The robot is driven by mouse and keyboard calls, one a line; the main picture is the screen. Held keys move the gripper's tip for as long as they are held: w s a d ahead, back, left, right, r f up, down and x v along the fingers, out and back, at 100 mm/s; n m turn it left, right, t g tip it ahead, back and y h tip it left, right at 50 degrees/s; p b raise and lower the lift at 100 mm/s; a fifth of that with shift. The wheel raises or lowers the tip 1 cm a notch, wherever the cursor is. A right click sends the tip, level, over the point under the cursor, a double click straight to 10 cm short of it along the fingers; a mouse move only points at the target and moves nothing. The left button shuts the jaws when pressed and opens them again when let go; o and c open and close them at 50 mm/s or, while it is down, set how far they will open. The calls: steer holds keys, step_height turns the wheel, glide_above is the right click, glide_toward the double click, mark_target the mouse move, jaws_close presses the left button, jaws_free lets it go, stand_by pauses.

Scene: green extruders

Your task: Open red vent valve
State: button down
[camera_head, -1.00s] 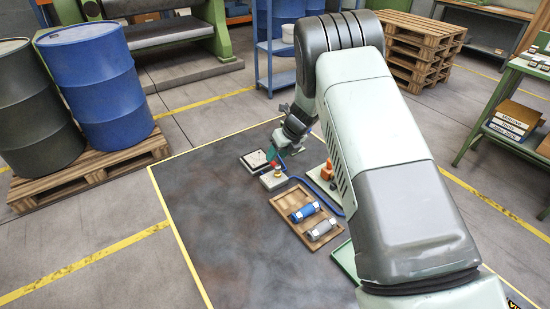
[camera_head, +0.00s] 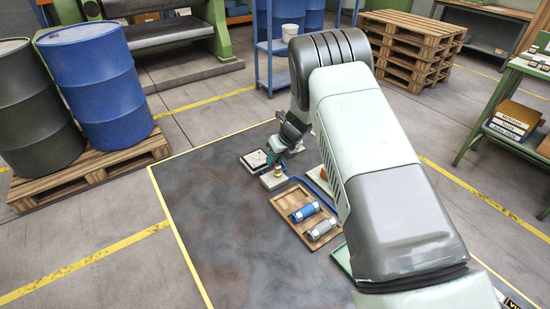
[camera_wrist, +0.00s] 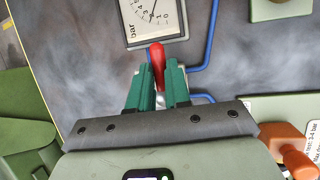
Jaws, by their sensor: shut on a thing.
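The red vent valve handle (camera_wrist: 157,52) stands between the green fingers of my gripper (camera_wrist: 159,72) in the wrist view. The fingers are closed around its lower part, and its red tip sticks out past them. The valve body under the handle is hidden by the fingers. A white pressure gauge (camera_wrist: 150,14) marked "bar" lies just beyond the handle.
A blue hose (camera_wrist: 212,45) runs right of the handle. An orange handle (camera_wrist: 300,150) stands at lower right in the wrist view. A pale block (camera_head: 273,178) and a wooden tray (camera_head: 278,209) with blue (camera_head: 305,212) and grey (camera_head: 322,229) cylinders lie nearer. The left of the mat is bare.

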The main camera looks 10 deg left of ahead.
steer(key=n, duration=0.1)
steer(key=n+g, duration=0.1)
steer(key=n, duration=0.1)
steer(key=n+g, duration=0.1)
steer(key=shift+s+a+n, duration=0.35)
steer(key=shift+n, duration=0.05)
steer(key=n+g, duration=0.1)
steer(key=n, duration=0.1)
steer(key=s+n+g, duration=0.1)
steer(key=n, duration=0.1)
steer(key=shift+a+n, duration=0.15)
steer(key=shift+n, duration=0.15)
steer(key=n, duration=0.2)
steer(key=s+n+g+h, duration=0.1)
steer(key=n, duration=0.1)
steer(key=shift+g, duration=0.3)
steer(key=shift+s+d+n+g+h, duration=0.15)
steer(key=shift+n+h, duration=0.3)
steer(key=shift+n, duration=0.7)
steer(key=shift+s+d+n+g+h, duration=0.1)
steer(key=shift+s+n+g+h, duration=0.25)
steer(key=shift+n, duration=0.8)
steer(key=shift+w, duration=0.1)
steer(key=c, duration=1.1)
jaws_free()
